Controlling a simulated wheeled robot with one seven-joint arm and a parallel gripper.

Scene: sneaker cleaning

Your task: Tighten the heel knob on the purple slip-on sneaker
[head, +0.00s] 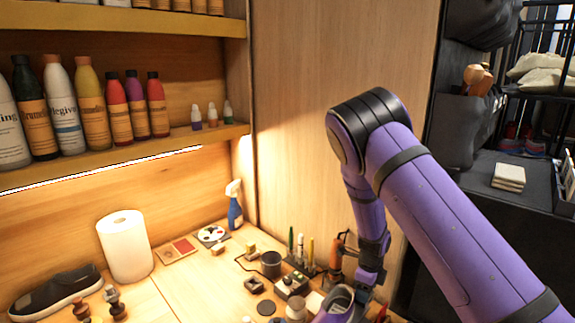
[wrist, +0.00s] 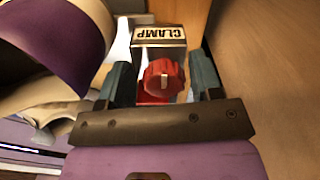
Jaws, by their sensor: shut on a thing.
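The red heel knob (wrist: 164,78) has a white mark on its face and sits below a block labelled CLAMP (wrist: 160,36), whose lettering is upside down in the wrist view. My gripper (wrist: 162,82) has a dark finger on each side of the knob and is shut on it.
A black sneaker (head: 58,294), a paper towel roll (head: 125,246) and a blue spray bottle (head: 235,205) stand on the bench. Several small tools and pots crowd around a dark cup (head: 271,264). A wooden panel (head: 320,130) rises behind my arm.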

